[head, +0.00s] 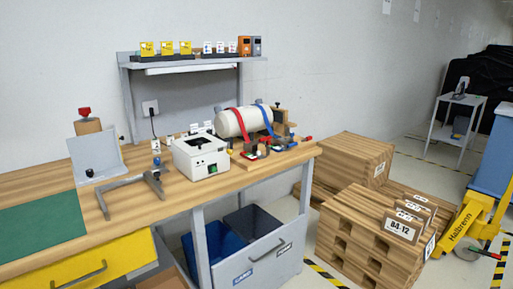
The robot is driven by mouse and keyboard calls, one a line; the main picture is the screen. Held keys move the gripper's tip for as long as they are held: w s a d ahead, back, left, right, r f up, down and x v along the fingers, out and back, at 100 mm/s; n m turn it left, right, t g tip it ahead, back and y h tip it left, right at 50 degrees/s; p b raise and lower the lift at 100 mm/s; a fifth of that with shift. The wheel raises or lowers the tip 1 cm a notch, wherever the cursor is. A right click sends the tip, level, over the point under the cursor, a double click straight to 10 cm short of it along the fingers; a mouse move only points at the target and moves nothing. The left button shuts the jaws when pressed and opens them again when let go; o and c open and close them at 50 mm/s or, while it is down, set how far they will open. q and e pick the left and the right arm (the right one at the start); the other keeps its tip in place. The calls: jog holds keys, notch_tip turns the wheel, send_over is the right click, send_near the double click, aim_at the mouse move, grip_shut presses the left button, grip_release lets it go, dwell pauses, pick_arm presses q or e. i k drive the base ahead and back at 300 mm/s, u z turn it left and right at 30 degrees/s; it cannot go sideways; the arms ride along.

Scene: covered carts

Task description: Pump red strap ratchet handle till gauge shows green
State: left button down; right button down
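A white cylinder (232,125) lies on a wooden base (268,158) at the right end of the workbench. A red strap (239,121) goes over its left part and a blue strap (264,118) over its right part. Small dark ratchet parts with red, blue and yellow pieces sit at the front of the base; a red piece (249,155) is below the red strap. The red strap's handle and gauge are too small to tell apart, and no gauge colour can be read. Neither of my grippers is in view.
A white box device (201,157) stands just left of the base. A grey metal frame (131,189) and green mat (42,226) lie further left on the workbench. Wooden stacks (352,240) and a yellow pallet jack (466,225) stand on the floor at right.

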aim_at(261, 140)
jog(key=z, duration=0.9)
jog(key=i, duration=1.45)
jog(key=u, duration=0.25)
